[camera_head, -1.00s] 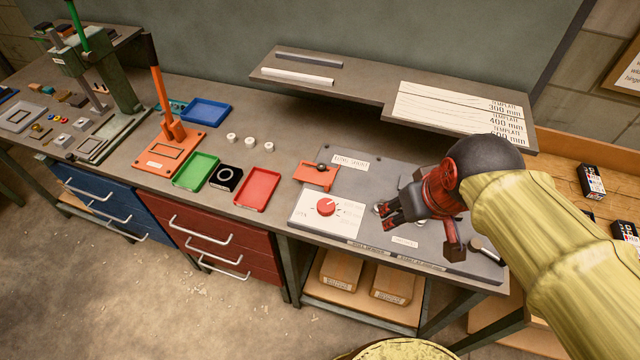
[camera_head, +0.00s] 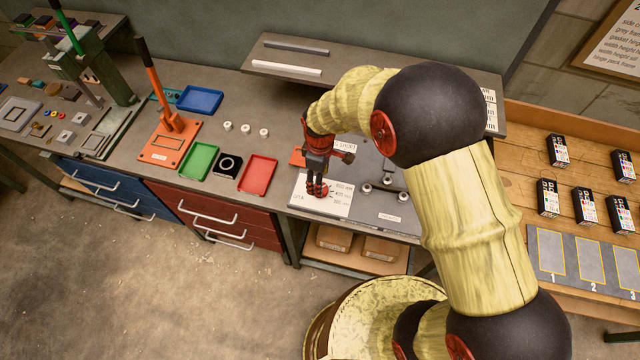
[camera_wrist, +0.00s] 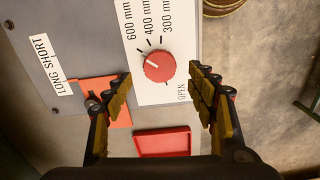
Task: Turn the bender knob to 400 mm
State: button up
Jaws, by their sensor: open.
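The round red bender knob (camera_wrist: 159,66) sits on a white dial plate (camera_wrist: 135,85) in the wrist view. Its small white mark points up and left, toward the tick on the 600 mm side; the exact setting is hard to tell. The plate reads 600 mm, 400 mm, 300 mm and OPEN. My gripper (camera_wrist: 164,85) is open and empty, its fingers pointing down at the plate. The knob shows between and past the fingertips, apart from both. In the head view my gripper (camera_head: 317,192) hides the knob and part of the dial plate (camera_head: 338,204).
An orange part (camera_wrist: 103,88) sits by the LONG SHORT label. A raised shelf (camera_head: 345,67) stands behind my gripper.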

jog(key=shift+f, duration=2.4)
jog(key=c, duration=0.3)
jog(key=c, duration=0.8)
jog(key=shift+c, duration=0.3)
jog(key=shift+m, duration=0.3)
jog(key=shift+m+b, duration=0.55)
jog(key=shift+m, duration=2.05)
